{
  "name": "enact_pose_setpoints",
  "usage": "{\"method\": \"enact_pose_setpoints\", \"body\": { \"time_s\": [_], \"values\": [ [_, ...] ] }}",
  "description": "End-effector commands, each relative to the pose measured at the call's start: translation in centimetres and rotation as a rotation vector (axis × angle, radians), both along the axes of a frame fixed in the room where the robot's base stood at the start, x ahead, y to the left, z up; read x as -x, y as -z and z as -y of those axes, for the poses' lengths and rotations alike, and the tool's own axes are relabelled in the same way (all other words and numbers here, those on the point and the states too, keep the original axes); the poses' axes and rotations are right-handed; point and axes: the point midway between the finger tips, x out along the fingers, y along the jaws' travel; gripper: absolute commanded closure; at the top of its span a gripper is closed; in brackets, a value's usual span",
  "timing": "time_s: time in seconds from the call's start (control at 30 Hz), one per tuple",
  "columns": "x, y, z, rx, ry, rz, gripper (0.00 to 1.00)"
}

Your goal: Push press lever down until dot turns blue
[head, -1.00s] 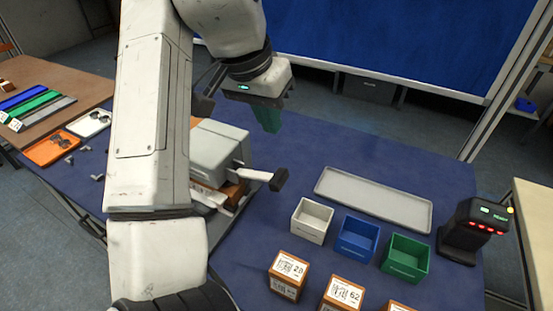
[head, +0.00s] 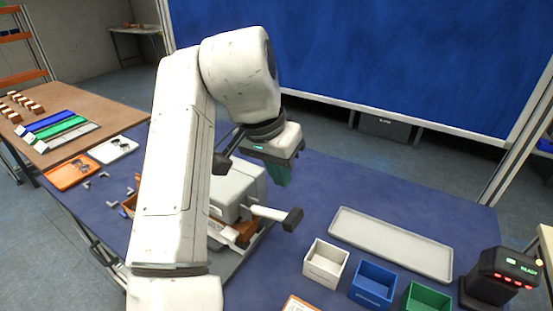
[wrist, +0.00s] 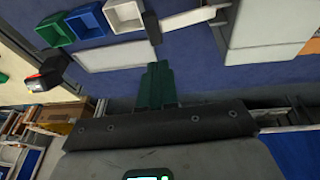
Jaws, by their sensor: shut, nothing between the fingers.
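The press (head: 238,185) is a grey boxy machine on the blue table, partly hidden behind my arm in the head view. Its light lever (head: 265,212) sticks out to the right and ends in a black handle (head: 292,219). The press (wrist: 262,28) and the black handle (wrist: 152,28) also show in the wrist view. My gripper (head: 279,177) has green fingers, shut and empty. In the head view the fingertips appear above the lever, apart from the handle. In the wrist view the fingers (wrist: 157,82) point toward the handle with a gap. I see no coloured dot on the press.
A long grey tray (head: 390,245) lies right of the press. White (head: 325,264), blue (head: 372,285) and green (head: 427,298) bins stand in front of it. A black scanner (head: 502,278) is at the far right. Orange (head: 70,171) and white (head: 113,150) trays lie left.

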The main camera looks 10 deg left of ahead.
Motion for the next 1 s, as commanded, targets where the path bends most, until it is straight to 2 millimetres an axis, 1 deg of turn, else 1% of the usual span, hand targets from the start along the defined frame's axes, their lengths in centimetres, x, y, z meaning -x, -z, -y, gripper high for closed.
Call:
{"method": "enact_pose_setpoints", "body": {
  "time_s": [0.03, 0.2, 0.3, 0.43, 0.63, 1.0],
  "values": [
    [-0.2, 0.9, 0.2, 0.001, 0.0, -0.004, 1.0],
    [-1.0, 4.0, 0.8, 0.001, 0.0, -0.003, 1.0],
    [-0.9, 5.5, 1.2, 0.002, 0.0, -0.002, 1.0],
    [-0.7, 7.0, 1.5, 0.0, 0.0, -0.001, 1.0],
    [-0.7, 8.0, 1.8, -0.001, 0.001, 0.001, 1.0],
    [-0.8, 8.1, 1.8, -0.003, 0.0, 0.001, 1.0]
  ]
}}
